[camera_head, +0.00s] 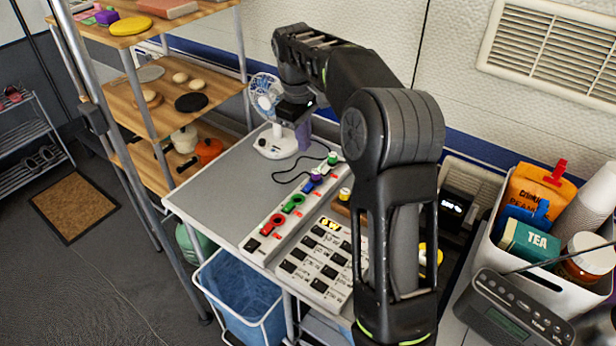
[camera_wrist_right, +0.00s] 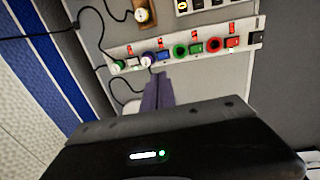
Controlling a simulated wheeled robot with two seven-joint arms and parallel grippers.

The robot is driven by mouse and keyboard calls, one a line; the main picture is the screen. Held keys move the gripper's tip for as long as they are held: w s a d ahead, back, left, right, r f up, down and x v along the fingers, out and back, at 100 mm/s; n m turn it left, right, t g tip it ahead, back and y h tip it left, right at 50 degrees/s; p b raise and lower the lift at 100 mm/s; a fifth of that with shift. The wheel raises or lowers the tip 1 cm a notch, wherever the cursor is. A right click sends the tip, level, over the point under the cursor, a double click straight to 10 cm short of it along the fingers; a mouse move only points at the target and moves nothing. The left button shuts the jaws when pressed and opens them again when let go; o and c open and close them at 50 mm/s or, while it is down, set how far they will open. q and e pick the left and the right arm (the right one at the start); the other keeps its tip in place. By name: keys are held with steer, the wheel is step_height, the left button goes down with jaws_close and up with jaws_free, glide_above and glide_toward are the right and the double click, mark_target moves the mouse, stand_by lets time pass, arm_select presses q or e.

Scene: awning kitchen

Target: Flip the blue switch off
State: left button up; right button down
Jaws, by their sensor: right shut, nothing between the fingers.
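The power strip (camera_head: 262,232) lies diagonally on the grey table, with red, green and blue switches along it. The blue switch (camera_head: 309,186) sits between the green switch and a purple-ringed plug. In the right wrist view the blue switch (camera_wrist_right: 163,56) is just beyond my fingertips, beside the white plug (camera_wrist_right: 147,61). My right gripper (camera_head: 303,133) hangs over the back of the table next to the fan, with its purple fingers shut and empty. The fingers (camera_wrist_right: 158,88) point toward the strip near the blue switch; contact cannot be told. My left gripper is not in view.
A small fan (camera_head: 276,142) stands on the table near my right gripper, with black cords around it. A white panel with black switches (camera_head: 318,265) lies beside the strip. A wooden shelf (camera_head: 165,115) is at left; a box of groceries (camera_head: 545,285) and radio (camera_head: 515,312) are at right.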

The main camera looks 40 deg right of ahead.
mark_target(309, 185)
steer(key=f, duration=0.4)
steer(key=d+f+p, duration=0.1)
steer(key=f, duration=0.8)
steer(key=shift+w+d+f+p, duration=0.2)
steer(key=shift+d+f+p, duration=0.05)
steer(key=shift+f+p, duration=0.1)
